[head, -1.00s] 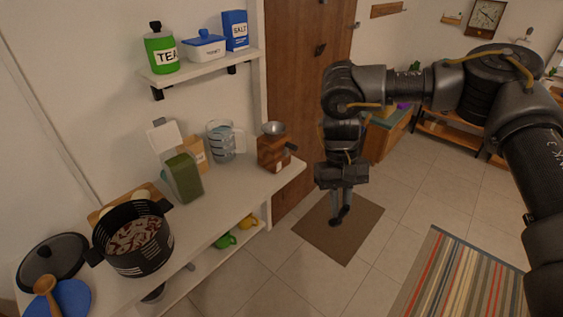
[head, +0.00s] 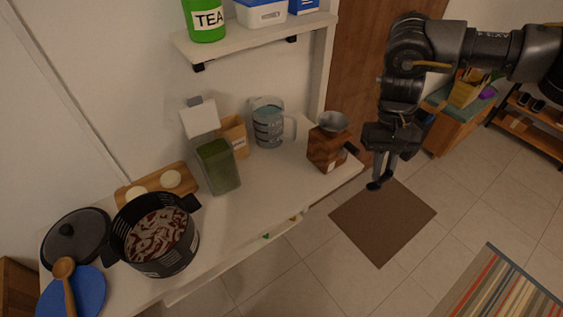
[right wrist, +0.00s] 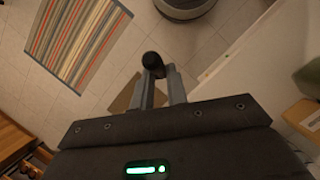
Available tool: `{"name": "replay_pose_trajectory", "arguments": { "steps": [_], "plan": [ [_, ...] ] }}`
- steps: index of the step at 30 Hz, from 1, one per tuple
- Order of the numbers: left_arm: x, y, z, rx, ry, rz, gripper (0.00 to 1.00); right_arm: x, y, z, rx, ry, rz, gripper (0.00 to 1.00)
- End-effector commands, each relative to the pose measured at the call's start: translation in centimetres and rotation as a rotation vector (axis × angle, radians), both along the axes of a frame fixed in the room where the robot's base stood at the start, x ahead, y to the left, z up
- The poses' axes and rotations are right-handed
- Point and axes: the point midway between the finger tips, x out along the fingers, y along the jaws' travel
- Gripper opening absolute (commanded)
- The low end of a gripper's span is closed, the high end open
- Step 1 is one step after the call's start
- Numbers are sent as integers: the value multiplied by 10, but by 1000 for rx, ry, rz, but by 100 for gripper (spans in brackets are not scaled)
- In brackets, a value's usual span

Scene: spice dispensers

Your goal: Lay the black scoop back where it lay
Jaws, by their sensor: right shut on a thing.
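My right gripper (head: 386,165) is shut on the black scoop (head: 376,185), which hangs low at its fingertips. Gripper and scoop are off the right end of the white counter (head: 270,205), in the air with the brown floor mat behind them. In the right wrist view the scoop's rounded black end (right wrist: 152,61) shows between the two grey fingers (right wrist: 160,88); the rest of it is hidden. My left gripper is not in view.
On the counter stand a wooden grinder (head: 327,148), a measuring jug (head: 268,125), a green open-lidded container (head: 218,168), a cardboard box (head: 234,136), and a black pot (head: 153,238). A shelf (head: 255,40) hangs above. The counter's front middle is bare.

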Motion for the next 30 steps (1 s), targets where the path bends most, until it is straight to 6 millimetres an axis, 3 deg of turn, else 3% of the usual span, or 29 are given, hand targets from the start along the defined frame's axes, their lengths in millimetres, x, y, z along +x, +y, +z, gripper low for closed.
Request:
{"name": "replay_pose_trajectory", "arguments": {
  "steps": [5,8,11,15,21,25,30],
  "plan": [
    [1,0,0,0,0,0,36,-1,3,-5,0,-13,30,0],
    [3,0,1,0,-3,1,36,-2,21,-19,5,-54,134,0],
    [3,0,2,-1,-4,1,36,-3,55,-41,27,-135,315,0],
    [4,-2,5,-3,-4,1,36,-4,120,-71,119,-314,638,0],
    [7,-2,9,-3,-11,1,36,4,195,-88,351,-598,962,0],
    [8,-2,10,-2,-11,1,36,17,218,-91,485,-749,1030,0],
    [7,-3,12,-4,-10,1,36,38,224,-96,599,-919,1003,0]
  ]
}}
